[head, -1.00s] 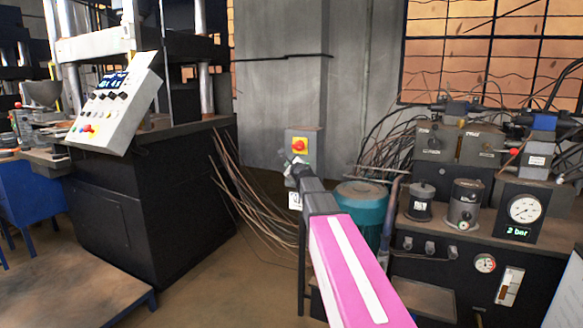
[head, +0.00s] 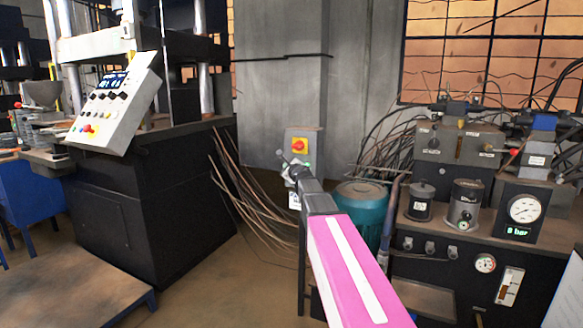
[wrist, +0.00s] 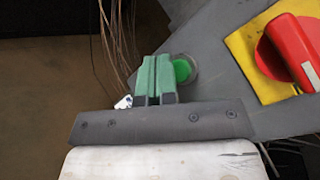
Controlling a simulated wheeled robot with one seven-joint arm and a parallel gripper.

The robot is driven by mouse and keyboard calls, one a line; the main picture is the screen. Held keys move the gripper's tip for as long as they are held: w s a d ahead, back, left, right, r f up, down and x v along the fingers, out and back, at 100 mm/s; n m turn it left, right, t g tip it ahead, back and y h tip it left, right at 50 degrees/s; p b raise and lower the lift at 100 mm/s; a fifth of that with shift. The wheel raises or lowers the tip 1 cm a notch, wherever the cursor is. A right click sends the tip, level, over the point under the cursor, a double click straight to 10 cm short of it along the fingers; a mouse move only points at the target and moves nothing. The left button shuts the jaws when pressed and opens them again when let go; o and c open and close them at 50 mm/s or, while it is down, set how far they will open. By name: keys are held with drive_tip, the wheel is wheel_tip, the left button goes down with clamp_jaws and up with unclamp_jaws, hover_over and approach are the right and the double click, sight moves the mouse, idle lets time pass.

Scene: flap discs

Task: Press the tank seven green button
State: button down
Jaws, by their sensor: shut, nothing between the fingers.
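The green button (wrist: 183,70) shows in the wrist view on a grey plate, in a round grey ring. My gripper (wrist: 155,57) is shut, its two green fingers side by side with nothing between them. In the picture the fingers lie just left of the button and cover part of its left side. I cannot tell whether they touch it. In the head view my gripper (head: 295,170) is in front of the lower part of a grey switch box (head: 317,140). The button is too small to make out surely there.
A red rotary switch (wrist: 296,50) on a yellow plate (wrist: 254,42) is right of the button. A teal motor (head: 362,207) and a bench with a round gauge (head: 525,208) stand right. A press with a control panel (head: 114,108) stands left. Cables hang beside the box.

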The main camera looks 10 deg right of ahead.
drive_tip(key=s+a, duration=0.1)
drive_tip(key=s, duration=0.1)
drive_tip(key=s+a, duration=0.2)
idle(0.6)
idle(0.4)
drive_tip(key=s+a+f+n+g, duration=0.1)
drive_tip(key=s+f+n+g, duration=0.5)
drive_tip(key=s+f+n, duration=0.65)
drive_tip(key=s+a+f+n+g, duration=0.2)
drive_tip(key=s+f+n+g, duration=0.6)
drive_tip(key=f, duration=0.9)
drive_tip(key=s+d+f+n+g+h, duration=0.1)
drive_tip(key=s+d+f+n, duration=0.1)
drive_tip(key=s, duration=0.5)
drive_tip(key=s+d+f+n+g+h, duration=0.1)
drive_tip(key=s+d+f+g+h, duration=0.1)
drive_tip(key=s+f, duration=0.3)
drive_tip(key=s, duration=0.3)
drive_tip(key=shift+n, duration=0.35)
drive_tip(key=shift+d+f, duration=0.1)
drive_tip(key=shift+d, duration=0.1)
